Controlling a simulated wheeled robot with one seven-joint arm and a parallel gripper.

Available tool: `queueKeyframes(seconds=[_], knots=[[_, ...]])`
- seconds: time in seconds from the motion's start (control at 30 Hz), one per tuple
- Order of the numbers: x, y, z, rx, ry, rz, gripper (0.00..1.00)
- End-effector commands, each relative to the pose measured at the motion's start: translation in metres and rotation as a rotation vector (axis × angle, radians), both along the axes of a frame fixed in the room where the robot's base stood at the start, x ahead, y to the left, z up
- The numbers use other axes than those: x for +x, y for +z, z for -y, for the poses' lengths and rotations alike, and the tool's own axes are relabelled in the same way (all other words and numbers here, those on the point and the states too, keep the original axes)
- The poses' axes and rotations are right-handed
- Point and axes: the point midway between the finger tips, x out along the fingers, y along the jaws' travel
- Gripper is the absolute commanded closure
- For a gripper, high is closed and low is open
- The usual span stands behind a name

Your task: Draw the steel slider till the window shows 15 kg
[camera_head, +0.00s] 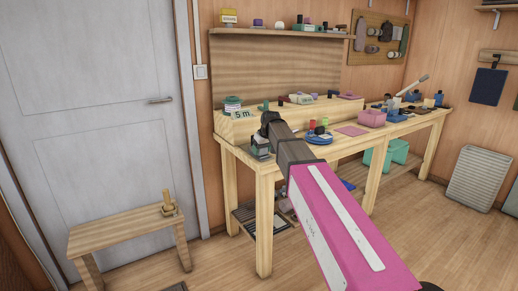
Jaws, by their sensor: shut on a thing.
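My gripper (267,130) is at the near left end of the long workbench, with my pink arm reaching to it from the lower right. It is shut on a small part at the top of a dark green and white device (260,148). The fingers cover that part, so I cannot make out the steel slider itself. The device stands at the front left corner of the bench top. Its window and any kg reading are too small to read from here.
The workbench (263,173) has a raised back step with a "5 m" label (241,114) and a green-lidded jar (233,104). A blue dish (319,138) and a pink box (372,118) lie further right. A low wooden stool (118,231) stands left, before a grey door (95,110).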

Motion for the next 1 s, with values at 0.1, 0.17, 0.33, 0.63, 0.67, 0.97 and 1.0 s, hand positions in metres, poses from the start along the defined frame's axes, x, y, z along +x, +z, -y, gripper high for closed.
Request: queueKeyframes(seconds=[0.1, 0.17, 0.33, 0.63, 0.67, 0.97, 1.0], knots=[[0.001, 0.000, 0.000, -0.001, 0.000, -0.001, 0.79], [0.001, 0.000, -0.001, -0.001, 0.000, -0.001, 0.33], [0.001, 0.000, -0.001, -0.001, 0.000, -0.001, 0.11], [-0.001, 0.005, 0.000, 0.000, 0.000, 0.000, 0.11], [-0.002, 0.008, 0.001, 0.000, 0.000, 0.000, 0.11], [-0.018, 0.054, 0.011, 0.000, 0.000, 0.002, 0.11], [-0.020, 0.060, 0.013, 0.000, 0.000, 0.001, 0.11]])
